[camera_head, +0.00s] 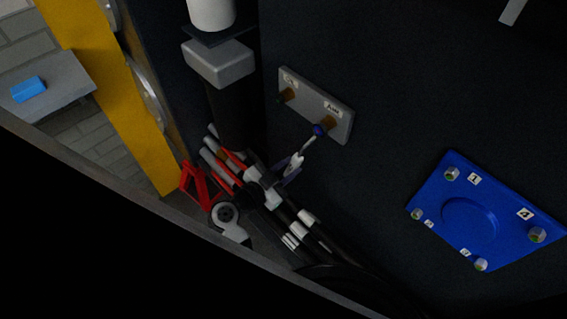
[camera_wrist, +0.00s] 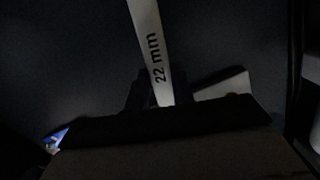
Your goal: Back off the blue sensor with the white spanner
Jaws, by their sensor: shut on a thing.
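The blue sensor (camera_head: 319,130) sits in the right brass fitting of a grey bracket (camera_head: 342,124) on the dark wall. A green-tipped sensor (camera_head: 283,98) is in the left fitting. My gripper (camera_head: 293,168) is below the bracket, shut on the white spanner (camera_head: 308,141). The spanner slants up from the gripper to the blue sensor; its head is at or very near it, and I cannot tell if it is seated around it. In the wrist view the spanner (camera_wrist: 148,45) shows its "22 mm" marking, with its lower part hidden behind the gripper.
A blue plate (camera_head: 480,195) with several numbered bolts is on the wall at right. A yellow post (camera_head: 110,85) stands at left, with a blue block (camera_head: 28,89) on a grey surface (camera_head: 65,82) beyond it. The wall between bracket and blue plate is clear.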

